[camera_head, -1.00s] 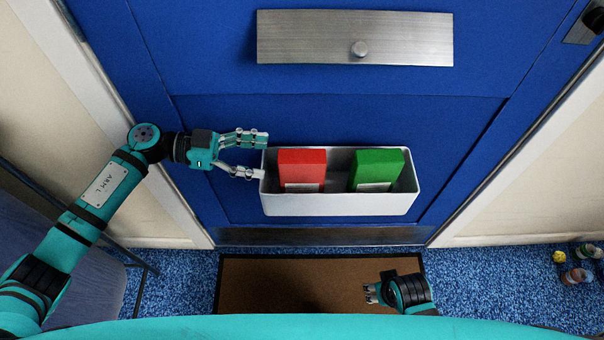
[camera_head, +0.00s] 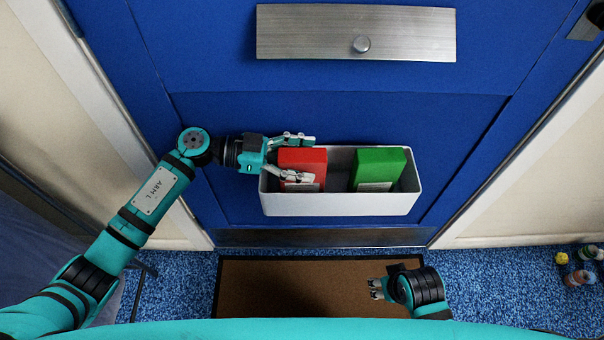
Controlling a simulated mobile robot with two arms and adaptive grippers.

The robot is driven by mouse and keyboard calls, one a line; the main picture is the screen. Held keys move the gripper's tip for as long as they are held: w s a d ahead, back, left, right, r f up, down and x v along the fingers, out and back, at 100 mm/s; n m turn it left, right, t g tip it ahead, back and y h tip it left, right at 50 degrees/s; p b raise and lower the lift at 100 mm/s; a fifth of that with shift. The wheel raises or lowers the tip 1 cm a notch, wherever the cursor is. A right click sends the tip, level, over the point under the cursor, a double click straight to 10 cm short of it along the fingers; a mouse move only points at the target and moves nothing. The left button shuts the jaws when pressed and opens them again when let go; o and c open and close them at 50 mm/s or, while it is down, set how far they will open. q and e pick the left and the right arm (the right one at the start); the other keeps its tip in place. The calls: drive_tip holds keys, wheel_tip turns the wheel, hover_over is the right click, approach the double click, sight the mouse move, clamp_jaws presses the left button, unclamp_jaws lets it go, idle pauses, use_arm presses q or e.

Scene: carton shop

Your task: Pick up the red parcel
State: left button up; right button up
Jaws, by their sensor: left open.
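The red parcel (camera_head: 304,160) stands in the left part of a white-grey bin (camera_head: 340,205) on the blue door. My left gripper (camera_head: 313,159) comes in from the left and is open. One finger lies along the parcel's far top edge and the other crosses its near face, so the parcel appears between them. I cannot tell whether the fingers touch it. Part of the parcel's lower front is hidden by the near finger and the bin wall. My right gripper (camera_head: 373,288) is low, above the brown doormat; its fingers are too small to judge.
A green parcel (camera_head: 379,168) stands in the right part of the bin, with a gap between it and the red one. A metal letter plate (camera_head: 300,32) is above on the door (camera_head: 420,120). A doormat (camera_head: 290,285) lies below. Several small containers stand at far right.

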use_arm(q)
clamp_jaws()
idle(0.5)
